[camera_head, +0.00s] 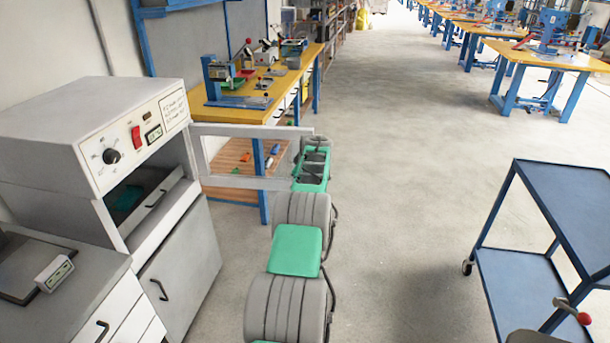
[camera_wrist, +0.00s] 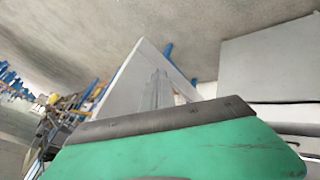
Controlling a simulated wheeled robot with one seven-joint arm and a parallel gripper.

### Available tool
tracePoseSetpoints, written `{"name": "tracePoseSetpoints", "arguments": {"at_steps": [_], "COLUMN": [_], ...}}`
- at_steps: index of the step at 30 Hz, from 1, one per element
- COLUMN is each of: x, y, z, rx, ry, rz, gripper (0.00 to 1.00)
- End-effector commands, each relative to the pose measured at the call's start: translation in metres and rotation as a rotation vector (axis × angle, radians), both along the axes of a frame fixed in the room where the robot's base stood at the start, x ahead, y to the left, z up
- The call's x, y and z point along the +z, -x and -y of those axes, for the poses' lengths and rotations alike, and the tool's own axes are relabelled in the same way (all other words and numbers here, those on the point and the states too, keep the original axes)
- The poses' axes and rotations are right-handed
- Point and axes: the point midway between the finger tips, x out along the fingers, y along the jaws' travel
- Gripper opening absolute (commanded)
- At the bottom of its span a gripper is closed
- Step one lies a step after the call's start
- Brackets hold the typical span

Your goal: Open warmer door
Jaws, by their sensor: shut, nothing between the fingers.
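The warmer (camera_head: 85,130) is a pale grey box at the left with a knob, a red switch and a label on its front panel. Its door (camera_head: 240,183), a pale frame with a see-through middle, stands swung out to the right. The warmer's chamber (camera_head: 130,197) is exposed, with a tray and something teal inside. My gripper (camera_wrist: 157,90) is shut and empty, close to a white panel (camera_wrist: 128,85) that looks like the door. In the head view my arm's far end is by the door's free edge; the fingertips are hard to make out and contact cannot be told.
A grey cabinet (camera_head: 182,262) stands under the warmer, with a drawer unit (camera_head: 95,310) beside it. A yellow-topped workbench (camera_head: 240,112) is behind the door. A blue trolley (camera_head: 575,205) stands at the right. The floor between is clear.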

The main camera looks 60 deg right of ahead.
Motion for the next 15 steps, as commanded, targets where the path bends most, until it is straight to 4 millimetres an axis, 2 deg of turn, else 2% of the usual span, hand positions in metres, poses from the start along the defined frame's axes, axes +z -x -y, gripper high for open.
{"name": "tracePoseSetpoints", "arguments": {"at_steps": [5, 10, 12, 15], "x": [-0.004, -0.006, 0.021, 0.043], "y": [0.005, 0.014, 0.026, 0.041], "z": [-0.012, -0.036, -0.041, -0.05], "rx": [-0.004, -0.007, -0.009, -0.01], "ry": [0.002, 0.001, 0.006, 0.005], "rz": [0.001, 0.001, 0.002, 0.001], "gripper": [0.0, 0.0, 0.0, 0.0]}}
